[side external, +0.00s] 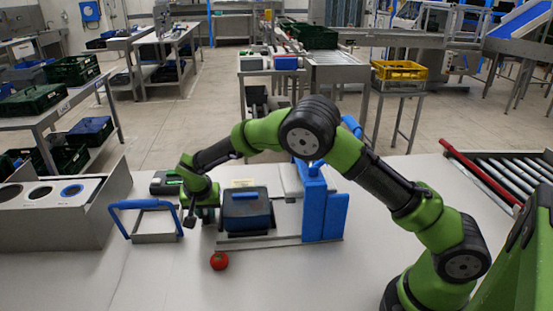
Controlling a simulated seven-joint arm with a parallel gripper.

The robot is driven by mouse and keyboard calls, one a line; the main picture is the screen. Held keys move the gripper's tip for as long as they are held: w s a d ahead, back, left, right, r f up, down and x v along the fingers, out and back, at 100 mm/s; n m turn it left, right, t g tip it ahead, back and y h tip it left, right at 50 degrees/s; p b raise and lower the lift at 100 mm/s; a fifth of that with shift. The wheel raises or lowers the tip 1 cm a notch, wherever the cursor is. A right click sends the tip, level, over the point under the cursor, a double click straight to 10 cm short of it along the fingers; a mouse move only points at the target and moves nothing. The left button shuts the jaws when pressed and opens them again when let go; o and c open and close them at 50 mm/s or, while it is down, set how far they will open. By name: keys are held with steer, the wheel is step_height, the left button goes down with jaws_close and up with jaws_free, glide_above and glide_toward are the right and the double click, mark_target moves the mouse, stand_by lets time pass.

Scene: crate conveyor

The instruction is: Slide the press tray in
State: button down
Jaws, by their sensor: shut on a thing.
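The press stands mid-table, with a blue upright frame (322,205) at its right end and a grey base plate (275,242) along its front. The press tray (247,210), a dark box with blue sides, sits on the base to the left of the blue frame, with a gap between them. My gripper (198,216) points down at the tray's left end. It is shut on what looks like the tray's left end; the exact grip is small and partly hidden by the fingers.
A red tomato (219,261) lies in front of the press. A blue-handled metal frame (153,237) stands just left of my gripper. A grey bin unit (65,232) is at far left, a roller conveyor (502,173) at right. The front table is mostly clear.

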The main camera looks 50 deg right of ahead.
mark_target(250, 202)
steer(key=s+d, duration=0.8)
steer(key=shift+s+d, duration=0.25)
steer(key=shift+d, duration=0.1)
steer(key=c, duration=1)
jaws_free()
steer(key=shift+c, duration=0.2)
steer(key=shift+a+r, duration=0.1)
steer(key=v, duration=1.6)
steer(key=shift+r, duration=0.35)
steer(key=shift+s, duration=0.1)
